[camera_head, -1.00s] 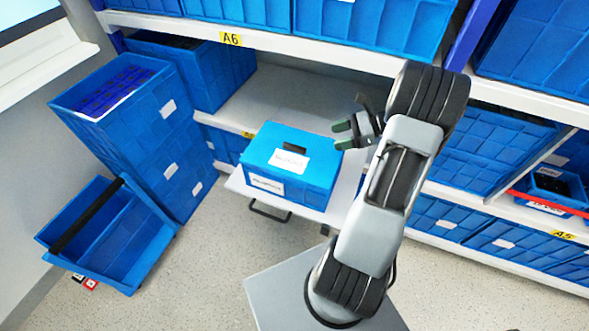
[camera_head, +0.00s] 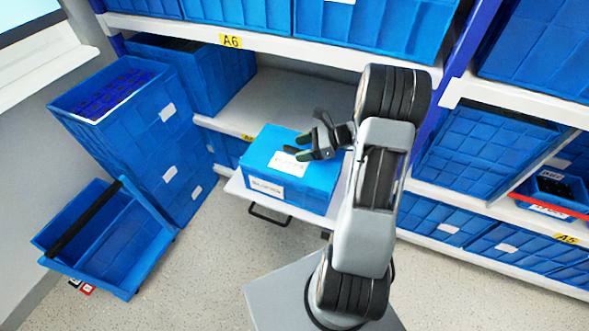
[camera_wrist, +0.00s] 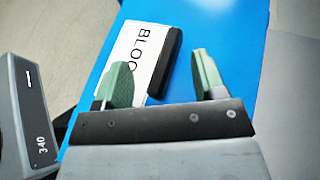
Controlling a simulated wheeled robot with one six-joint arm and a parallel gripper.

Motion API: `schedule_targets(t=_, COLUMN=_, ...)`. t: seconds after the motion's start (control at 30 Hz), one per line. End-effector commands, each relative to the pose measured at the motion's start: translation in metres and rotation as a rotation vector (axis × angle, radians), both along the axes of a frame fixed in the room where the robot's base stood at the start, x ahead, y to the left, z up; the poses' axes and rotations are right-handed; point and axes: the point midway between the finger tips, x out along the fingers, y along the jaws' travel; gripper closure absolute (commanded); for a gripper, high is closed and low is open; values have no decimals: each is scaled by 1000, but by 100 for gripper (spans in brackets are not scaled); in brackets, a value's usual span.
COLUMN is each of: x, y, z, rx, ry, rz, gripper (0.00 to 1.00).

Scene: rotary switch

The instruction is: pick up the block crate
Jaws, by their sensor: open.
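The block crate (camera_head: 302,188) is a closed blue box with a white label on its lid, on a pulled-out shelf board at the centre of the head view. In the wrist view its blue lid (camera_wrist: 225,38) fills the middle. A black handle (camera_wrist: 165,62) lies on the lid beside a label partly reading "BLOC". My gripper (camera_head: 300,146) is over the lid in the head view and covers the handle there. In the wrist view the two green-tipped fingers of my gripper (camera_wrist: 162,78) are apart, one on each side of the handle, not closed on it.
The pulled-out shelf board (camera_head: 237,188) has a dark handle at its front. Tall stacked blue crates (camera_head: 150,150) and an open blue cart basket (camera_head: 105,240) stand on the left. Shelves with blue bins lie behind and right. Floor in front is free.

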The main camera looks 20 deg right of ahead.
Motion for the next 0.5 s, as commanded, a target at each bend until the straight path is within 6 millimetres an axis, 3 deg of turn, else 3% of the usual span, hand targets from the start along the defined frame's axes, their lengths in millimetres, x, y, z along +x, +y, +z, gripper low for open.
schedule_targets(t=0.37, x=4, y=9, z=-4, rx=-1, ry=0, rz=0, gripper=36)
schedule_targets(t=0.5, x=4, y=8, z=-4, rx=-1, ry=0, rz=0, gripper=47)
